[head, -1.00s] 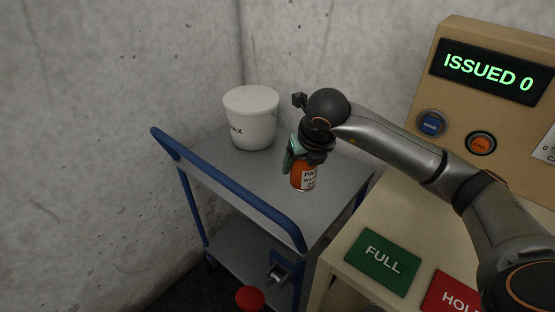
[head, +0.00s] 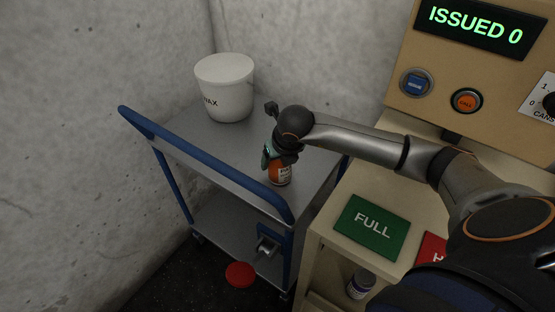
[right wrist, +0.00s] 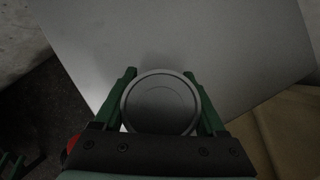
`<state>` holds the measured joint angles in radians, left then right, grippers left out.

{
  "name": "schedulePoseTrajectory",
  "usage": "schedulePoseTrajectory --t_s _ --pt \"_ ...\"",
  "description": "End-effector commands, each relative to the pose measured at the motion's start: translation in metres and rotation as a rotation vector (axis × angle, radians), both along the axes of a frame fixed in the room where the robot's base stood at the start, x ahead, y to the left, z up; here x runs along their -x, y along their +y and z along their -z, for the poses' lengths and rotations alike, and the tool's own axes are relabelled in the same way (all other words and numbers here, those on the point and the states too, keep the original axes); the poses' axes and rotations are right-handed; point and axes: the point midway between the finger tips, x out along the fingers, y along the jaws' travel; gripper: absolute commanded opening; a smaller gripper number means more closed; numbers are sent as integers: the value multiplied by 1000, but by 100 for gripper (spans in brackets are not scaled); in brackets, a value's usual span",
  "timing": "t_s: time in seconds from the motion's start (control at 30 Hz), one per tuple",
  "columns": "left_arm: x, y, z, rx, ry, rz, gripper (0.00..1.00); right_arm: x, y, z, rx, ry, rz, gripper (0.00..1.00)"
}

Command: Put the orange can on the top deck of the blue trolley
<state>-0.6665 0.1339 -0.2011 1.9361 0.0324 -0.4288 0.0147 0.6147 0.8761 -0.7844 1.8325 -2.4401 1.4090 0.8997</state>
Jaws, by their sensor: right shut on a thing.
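The orange can (head: 280,175) is upright in my right gripper (head: 272,158), above the grey top deck (head: 228,142) of the blue trolley (head: 205,160). In the right wrist view the can's round grey top (right wrist: 160,103) sits between the two green fingers of my right gripper (right wrist: 159,76). The deck (right wrist: 190,40) fills the picture beyond it. I cannot tell whether the can's base touches the deck. My left gripper is not in view.
A white tub (head: 226,90) stands at the deck's back corner by the concrete walls. A blue rail runs along the trolley's left side. To the right is a beige counter with a green FULL mat (head: 372,228). A red round thing (head: 240,273) is low in front.

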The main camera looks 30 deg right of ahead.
Motion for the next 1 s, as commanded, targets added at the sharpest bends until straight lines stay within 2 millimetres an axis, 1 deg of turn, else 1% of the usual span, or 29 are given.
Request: schedulePoseTrajectory --t_s 0.23,0.33,0.37,0.57,0.87,0.93,1.0 --pt "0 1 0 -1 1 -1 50 -1 0 1 0 -5 1 0" --pt "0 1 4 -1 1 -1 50 -1 0 5 0 -5 1 0" --pt "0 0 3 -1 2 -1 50 -1 0 4 1 -3 0 77" --pt "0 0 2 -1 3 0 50 -1 0 3 0 -2 0 99" --pt "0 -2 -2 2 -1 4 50 -1 0 1 0 -2 0 100" --pt "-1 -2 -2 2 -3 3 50 1 0 -3 0 -4 0 100" --pt "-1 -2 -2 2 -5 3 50 5 1 -12 0 -4 0 100"
